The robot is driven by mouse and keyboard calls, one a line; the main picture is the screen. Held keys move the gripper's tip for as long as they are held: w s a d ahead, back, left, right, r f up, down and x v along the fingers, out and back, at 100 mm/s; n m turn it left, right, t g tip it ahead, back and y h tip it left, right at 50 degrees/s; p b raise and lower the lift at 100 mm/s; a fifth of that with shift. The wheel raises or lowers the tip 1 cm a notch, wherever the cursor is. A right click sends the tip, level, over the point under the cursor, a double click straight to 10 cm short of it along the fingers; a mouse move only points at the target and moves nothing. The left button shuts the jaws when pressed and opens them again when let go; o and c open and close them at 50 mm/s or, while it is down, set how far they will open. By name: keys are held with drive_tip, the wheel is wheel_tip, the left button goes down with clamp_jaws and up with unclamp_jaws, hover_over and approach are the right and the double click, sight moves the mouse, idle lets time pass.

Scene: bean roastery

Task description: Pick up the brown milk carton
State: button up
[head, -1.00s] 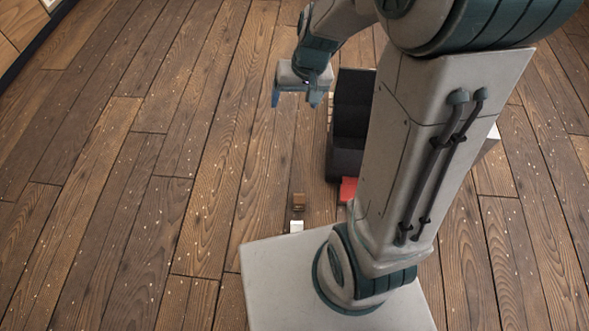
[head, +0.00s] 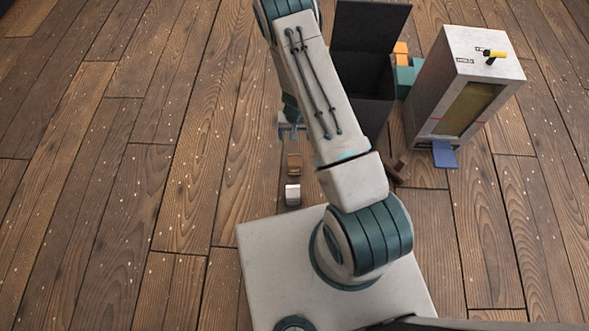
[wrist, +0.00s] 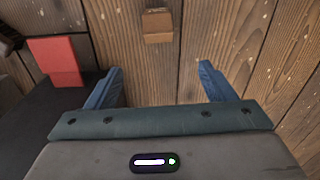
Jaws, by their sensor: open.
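The brown milk carton (head: 294,163) is a small block on the plank floor, left of my arm in the head view. In the wrist view the carton (wrist: 157,25) is at the top centre, beyond the fingertips and roughly midway between them. My gripper (head: 291,130) is just behind the carton in the head view, partly hidden by my arm. In the wrist view my gripper (wrist: 162,66) has its two blue fingers spread with only bare floor between them. It does not touch the carton.
A white carton (head: 292,194) stands near the brown one, toward my base. A black open box (head: 372,60) is right of my arm. A red thing (wrist: 57,60) lies left in the wrist view. A grey machine (head: 477,70) and a dark brown object (head: 397,168) are right. Left floor is clear.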

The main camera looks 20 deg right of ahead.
sight(295, 159)
drive_tip(key=f+b, duration=0.1)
drive_tip(key=f, duration=0.2)
drive_tip(key=f+b, duration=0.1)
drive_tip(key=f, duration=0.3)
drive_tip(key=f+b, duration=0.1)
drive_tip(key=f, duration=0.3)
drive_tip(key=shift+s+d, duration=0.2)
drive_tip(key=shift+s, duration=0.15)
drive_tip(key=shift+s+a+f+b, duration=0.15)
drive_tip(key=shift+f+b, duration=0.7)
drive_tip(key=shift+f, duration=0.5)
drive_tip(key=shift+w+a+f+b, duration=0.15)
drive_tip(key=shift+f+b, duration=0.65)
drive_tip(key=shift+f, duration=0.55)
drive_tip(key=shift+s, duration=0.1)
drive_tip(key=c, duration=1.3)
